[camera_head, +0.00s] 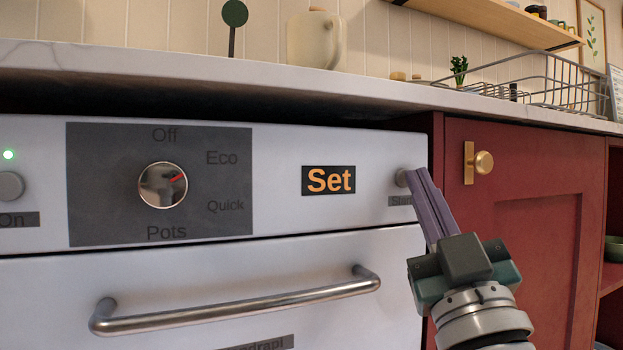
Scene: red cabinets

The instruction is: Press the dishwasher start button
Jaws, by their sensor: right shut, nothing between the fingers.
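The white dishwasher (290,260) fills the left and middle of the view. Its round grey start button (402,177) is at the right end of the panel, above a dark label reading "Start" that is partly hidden by my gripper. My right gripper (418,172) is shut and empty, with its fingertips at the right edge of the button. I cannot tell whether they touch it. The display (328,180) reads "Set" in orange. The dial (163,185) has its red mark pointing up and right, toward "Eco". My left gripper is not in view.
A green light (8,155) glows above the On button (10,186). The dishwasher handle (240,305) sticks out below the panel. The countertop (220,72) overhangs above. A red cabinet door (525,235) with a brass knob (483,162) is at the right.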

